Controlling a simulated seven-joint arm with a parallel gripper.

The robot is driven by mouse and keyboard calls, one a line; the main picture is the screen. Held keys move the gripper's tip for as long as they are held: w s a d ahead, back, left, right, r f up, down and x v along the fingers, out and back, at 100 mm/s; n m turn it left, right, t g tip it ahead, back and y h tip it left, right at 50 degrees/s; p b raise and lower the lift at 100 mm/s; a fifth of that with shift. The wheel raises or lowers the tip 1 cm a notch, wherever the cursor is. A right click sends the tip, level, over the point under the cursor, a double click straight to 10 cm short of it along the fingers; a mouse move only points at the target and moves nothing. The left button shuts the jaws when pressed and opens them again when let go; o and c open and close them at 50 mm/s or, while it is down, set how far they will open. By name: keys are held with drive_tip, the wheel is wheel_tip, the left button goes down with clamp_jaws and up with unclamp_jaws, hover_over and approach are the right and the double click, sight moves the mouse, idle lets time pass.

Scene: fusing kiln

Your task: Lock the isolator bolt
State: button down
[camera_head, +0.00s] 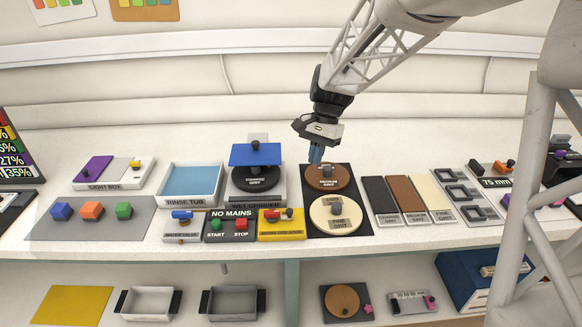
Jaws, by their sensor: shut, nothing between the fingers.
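The isolator (281,235) is a yellow block near the bench's front edge, just right of the panel marked NO MAINS. A red piece (271,214) and a small grey-brown knob sit on top of it. The bolt's exact position is too small to tell. My gripper (315,158) is shut and empty, with its blue fingers pointing down. It is behind and to the right of the isolator, at the left rear of the brown medium grit disc (330,183), apart from the isolator.
The NO MAINS panel (229,238) with START and STOP buttons adjoins the isolator on the left. The wet grinder (257,198) stands behind it. Grit discs on a black mat (343,230) lie to the right. A water valve (181,234) and rinse tub (191,187) are farther left.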

drive_tip(key=shift+w+a+f, duration=0.25)
drive_tip(key=shift+w+f, duration=0.1)
drive_tip(key=shift+w, duration=0.2)
drive_tip(key=shift+w+a+f, duration=0.2)
drive_tip(key=shift+w+f, duration=0.15)
drive_tip(key=shift+w, duration=0.15)
drive_tip(key=shift+f, duration=0.1)
approach(286, 216)
drive_tip(key=w+d+f, duration=0.1)
drive_tip(key=d+f, duration=0.1)
drive_tip(key=f, duration=0.1)
drive_tip(key=w+d+f, duration=0.1)
drive_tip(key=f, duration=0.1)
drive_tip(key=shift+w+f, duration=0.1)
drive_tip(key=shift+w, duration=0.2)
drive_tip(key=shift+s+a, duration=0.7)
drive_tip(key=shift+s, duration=0.15)
drive_tip(key=shift+s+a, duration=0.5)
drive_tip(key=shift+s, duration=0.2)
drive_tip(key=shift+s+a, duration=0.3)
drive_tip(key=shift+a, duration=0.55)
